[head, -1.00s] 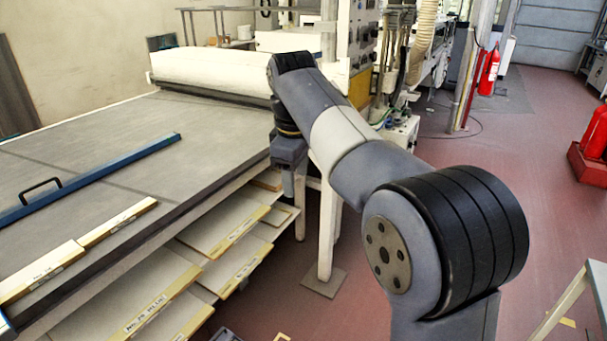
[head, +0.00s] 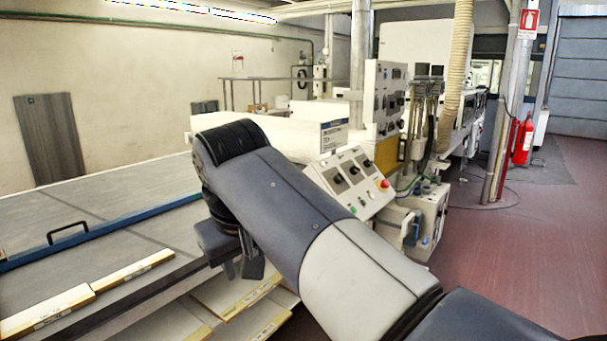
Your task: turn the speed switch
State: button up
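A sloped grey control panel (head: 341,185) with several dark switches and a red button (head: 384,184) stands just right of my arm, at the end of the conveyor table. Which of its switches is the speed switch cannot be told at this size. A taller cabinet (head: 385,78) with dark knobs rises behind it. My gripper (head: 238,266) hangs down at the left end of my arm, over the table's near edge, left of the panel. It is partly hidden by the arm, and its finger opening is not clear.
The conveyor table (head: 120,232) fills the left, with a blue bar (head: 117,229) and yellow-edged boards (head: 130,267) on it. A ribbed hose (head: 455,75), a floor-level box (head: 425,215) and a fire extinguisher (head: 523,142) are to the right. The red floor (head: 510,250) is open at right.

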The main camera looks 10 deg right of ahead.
aim_at(339, 178)
jog(key=i+l+u, duration=0.3)
jog(key=l, duration=0.3)
jog(key=i+l+u, duration=0.3)
jog(key=l, duration=0.45)
jog(key=i+l+u, duration=0.15)
jog(key=i+l, duration=0.15)
jog(key=l, duration=0.2)
jog(key=i+l, duration=0.1)
jog(key=l, duration=0.25)
jog(key=i+l, duration=0.15)
jog(key=l, duration=0.2)
jog(key=i+l, duration=0.1)
jog(key=l, duration=0.3)
jog(key=i+l, duration=0.15)
jog(key=l, duration=0.2)
jog(key=i+l, duration=0.1)
jog(key=l, duration=0.25)
